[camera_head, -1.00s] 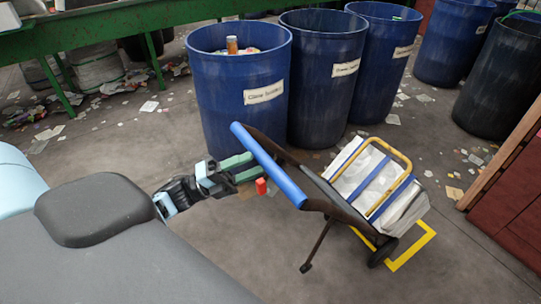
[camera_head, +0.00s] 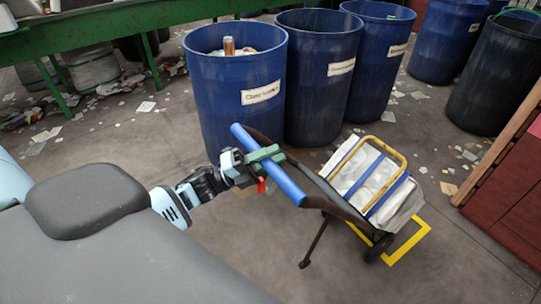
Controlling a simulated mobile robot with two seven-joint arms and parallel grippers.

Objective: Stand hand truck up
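The hand truck (camera_head: 340,207) is tilted back, with its blue handle bar (camera_head: 275,178) toward me. A wheel and a thin strut reach down to the floor. It carries a white load with blue bands (camera_head: 370,176) under a yellow frame. My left gripper (camera_head: 264,168) is at the handle bar, with a green finger lying across the upper side of the bar. A red part shows just below, beside the bar. Whether the fingers are closed on the bar cannot be told. My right gripper is not in view.
Blue barrels (camera_head: 235,110) stand close behind the handle, with more in a row to the right. A black bin (camera_head: 498,85) and a red-brown box (camera_head: 510,200) are at the right. The front floor is clear.

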